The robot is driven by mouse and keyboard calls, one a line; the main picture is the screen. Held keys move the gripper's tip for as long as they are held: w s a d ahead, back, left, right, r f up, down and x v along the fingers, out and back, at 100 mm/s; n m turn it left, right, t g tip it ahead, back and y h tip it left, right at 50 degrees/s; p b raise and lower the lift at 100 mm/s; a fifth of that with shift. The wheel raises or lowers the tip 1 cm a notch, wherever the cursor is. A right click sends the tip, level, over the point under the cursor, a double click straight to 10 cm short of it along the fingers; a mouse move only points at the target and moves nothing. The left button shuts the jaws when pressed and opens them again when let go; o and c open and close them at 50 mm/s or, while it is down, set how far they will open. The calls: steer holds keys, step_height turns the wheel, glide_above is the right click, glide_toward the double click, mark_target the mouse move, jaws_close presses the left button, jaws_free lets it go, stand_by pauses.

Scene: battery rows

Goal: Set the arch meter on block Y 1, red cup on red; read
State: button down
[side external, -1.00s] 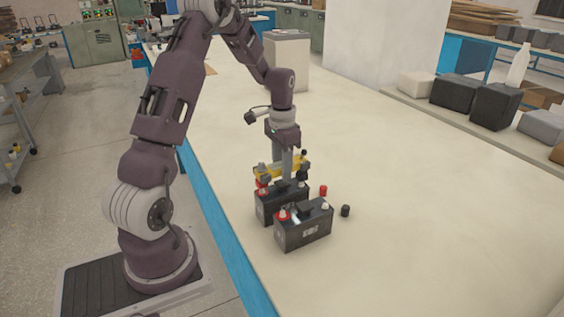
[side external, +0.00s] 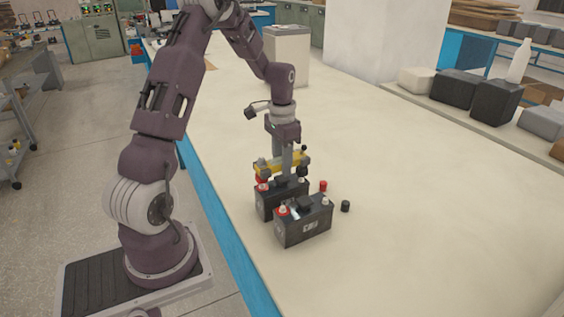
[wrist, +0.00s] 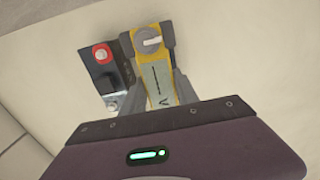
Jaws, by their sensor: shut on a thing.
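The arch meter (side external: 283,163) is a yellow bar with a cup at each end. My gripper (side external: 284,172) is shut on its middle, directly over the rear black block (side external: 281,200). A red cup is at its left end, above the block's left terminal; its dark cup is at the right end. Whether the cups touch the terminals I cannot tell. In the wrist view the meter (wrist: 152,70) shows a grey knob and a pale face with a dark line and a V. The front black block (side external: 303,224) has a red-ringed left terminal. Its label is too small to read.
A loose red cap (side external: 323,186) and a loose black cap (side external: 345,206) lie right of the blocks. A grey bin (side external: 287,58) stands at the back; dark boxes (side external: 494,102) line a far-right shelf.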

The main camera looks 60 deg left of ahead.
steer(key=shift+f, duration=1.15)
steer(key=c, duration=0.8)
jaws_free()
steer(key=shift+c, duration=0.2)
step_height(320, 180, up, 7)
